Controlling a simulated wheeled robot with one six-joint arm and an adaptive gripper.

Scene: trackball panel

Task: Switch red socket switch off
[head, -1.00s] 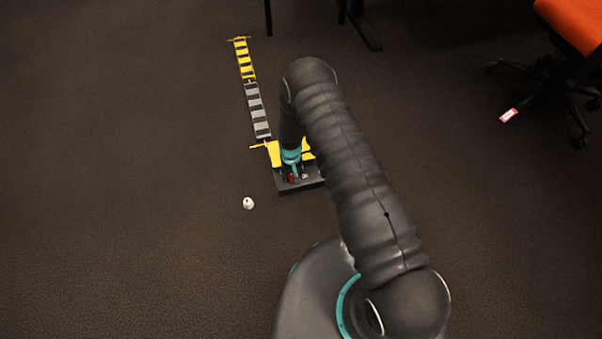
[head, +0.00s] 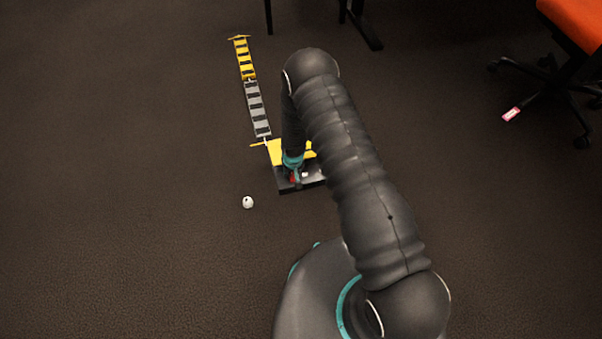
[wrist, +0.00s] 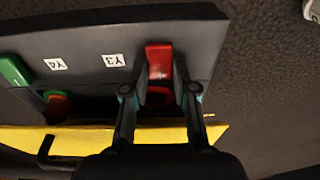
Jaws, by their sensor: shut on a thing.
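The red socket switch (wrist: 159,60) shows in the wrist view as a bright red rocker near the edge of a dark panel (wrist: 205,45). It sits beside a label reading Y3. My gripper (wrist: 160,78) has one finger on each side of the red switch and is shut on it. A round red part (wrist: 157,97) shows between the fingers, closer to the palm. In the head view my gripper (head: 296,177) is down at the dark panel (head: 286,186), and my arm hides part of the panel.
A green switch (wrist: 14,71) and an orange-red part (wrist: 58,103) sit farther left, with a Y4 label. A yellow plate (head: 278,152) adjoins the panel. A striped strip (head: 257,108) runs behind it. A white object (head: 248,202) lies left on open floor.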

